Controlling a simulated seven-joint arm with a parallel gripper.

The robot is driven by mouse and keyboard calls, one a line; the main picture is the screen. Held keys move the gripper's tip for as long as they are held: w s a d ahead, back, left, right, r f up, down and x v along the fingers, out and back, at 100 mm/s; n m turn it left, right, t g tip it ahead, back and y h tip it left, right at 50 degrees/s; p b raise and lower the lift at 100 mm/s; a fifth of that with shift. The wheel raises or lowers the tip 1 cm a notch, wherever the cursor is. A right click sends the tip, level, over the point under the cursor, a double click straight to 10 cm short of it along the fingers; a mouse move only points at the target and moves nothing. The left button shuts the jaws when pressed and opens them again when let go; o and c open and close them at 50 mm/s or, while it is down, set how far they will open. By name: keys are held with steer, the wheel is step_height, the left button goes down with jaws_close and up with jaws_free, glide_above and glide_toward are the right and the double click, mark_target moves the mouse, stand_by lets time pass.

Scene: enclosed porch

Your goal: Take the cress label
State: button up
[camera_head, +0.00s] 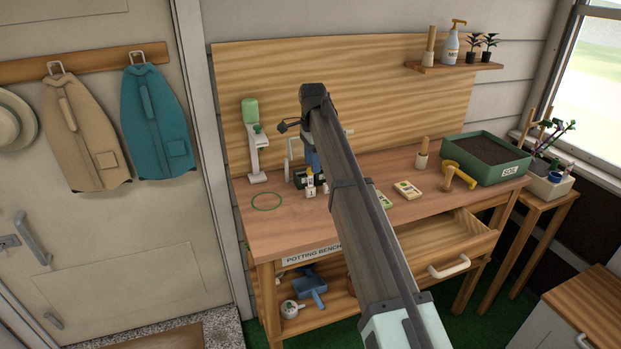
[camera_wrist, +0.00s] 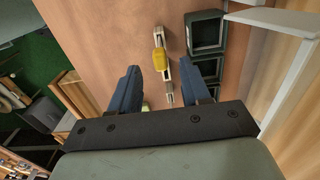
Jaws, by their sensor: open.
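A small white upright piece with a yellow part (camera_head: 309,183), possibly a plant label, stands on the potting bench in front of dark square cells. In the wrist view a pale strip with a yellow piece (camera_wrist: 159,62) lies between and beyond my fingertips. I cannot read any writing on it, so I cannot tell whether it is the cress label. My gripper (camera_wrist: 160,75) has two blue fingers spread apart with nothing held between them. In the head view my arm covers most of the gripper (camera_head: 312,160), which is over the bench near the dark cells.
Dark square cells (camera_wrist: 205,33) are close beside the right finger. A green ring (camera_head: 267,201) and a green-topped stand (camera_head: 252,140) are to the left. Seed packets (camera_head: 407,190), wooden-handled tools and a soil tray (camera_head: 512,168) are to the right. The drawer (camera_head: 455,250) is open.

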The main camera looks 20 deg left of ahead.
mark_target(311, 175)
steer(key=shift+s+a+f, duration=0.1)
steer(key=shift+a+f, duration=0.05)
steer(key=shift+f, duration=1.35)
steer(key=shift+s+a+f, duration=0.1)
steer(key=shift+f, duration=1.35)
steer(key=shift+c, duration=0.3)
jaws_close()
